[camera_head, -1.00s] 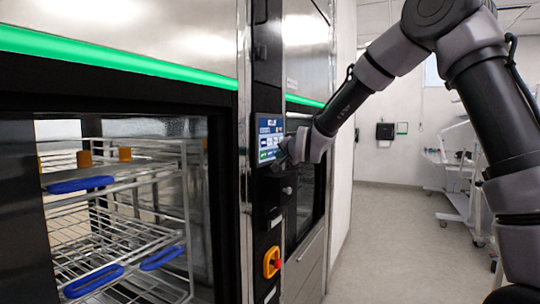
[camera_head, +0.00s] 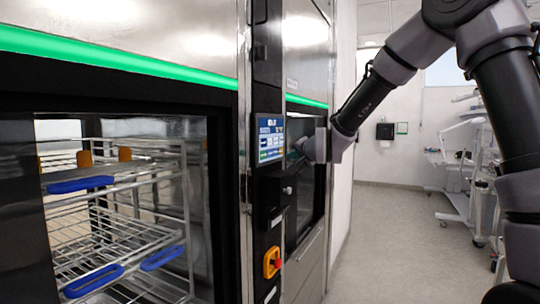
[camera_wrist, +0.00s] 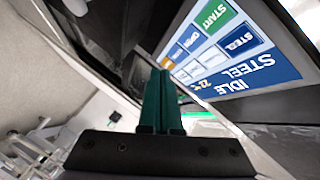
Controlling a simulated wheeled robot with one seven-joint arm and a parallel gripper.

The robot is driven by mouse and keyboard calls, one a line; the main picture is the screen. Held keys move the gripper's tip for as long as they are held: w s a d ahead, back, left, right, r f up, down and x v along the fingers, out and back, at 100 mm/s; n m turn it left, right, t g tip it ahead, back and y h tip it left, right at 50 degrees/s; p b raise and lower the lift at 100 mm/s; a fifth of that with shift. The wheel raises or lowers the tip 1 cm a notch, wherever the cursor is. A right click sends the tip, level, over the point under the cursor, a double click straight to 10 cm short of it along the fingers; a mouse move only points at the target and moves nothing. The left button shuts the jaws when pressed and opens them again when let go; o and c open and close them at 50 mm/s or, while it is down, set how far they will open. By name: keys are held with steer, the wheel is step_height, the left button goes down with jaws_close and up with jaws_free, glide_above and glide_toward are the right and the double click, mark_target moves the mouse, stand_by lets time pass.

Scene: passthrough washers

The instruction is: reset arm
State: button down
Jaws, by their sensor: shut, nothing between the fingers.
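My gripper (camera_head: 300,146) is at the end of my arm in the head view, to the right of the washer's touch panel (camera_head: 270,138) and apart from it. In the wrist view my gripper (camera_wrist: 162,72) shows its green fingers pressed together, with nothing between them. The panel also shows in the wrist view (camera_wrist: 236,55), tilted, with the words "IDLE" and "STEEL" and a green "START" button.
The washer's glass front (camera_head: 125,200) stands at left, with a wire rack (camera_head: 120,225) with blue handles behind it. White equipment (camera_head: 455,170) stands at the back right. The floor (camera_head: 385,240) between is clear.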

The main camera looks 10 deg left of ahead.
stand_by(0.3)
steer(key=s+d+r+n+g+h, duration=0.1)
steer(key=s+d+r+g+h, duration=0.1)
steer(key=s+d, duration=0.6)
steer(key=s+d+r+n+g+h, duration=0.1)
steer(key=s+d+r+h, duration=0.15)
steer(key=s+d, duration=0.55)
steer(key=s+d+f+g, duration=0.1)
steer(key=s+d, duration=0.5)
steer(key=s, duration=0.3)
steer(key=s+d+f+g, duration=0.1)
steer(key=s+d+g, duration=0.1)
steer(key=s+d, duration=0.4)
steer(key=s, duration=0.4)
steer(key=shift+d+f+g, duration=0.2)
steer(key=shift+g, duration=0.1)
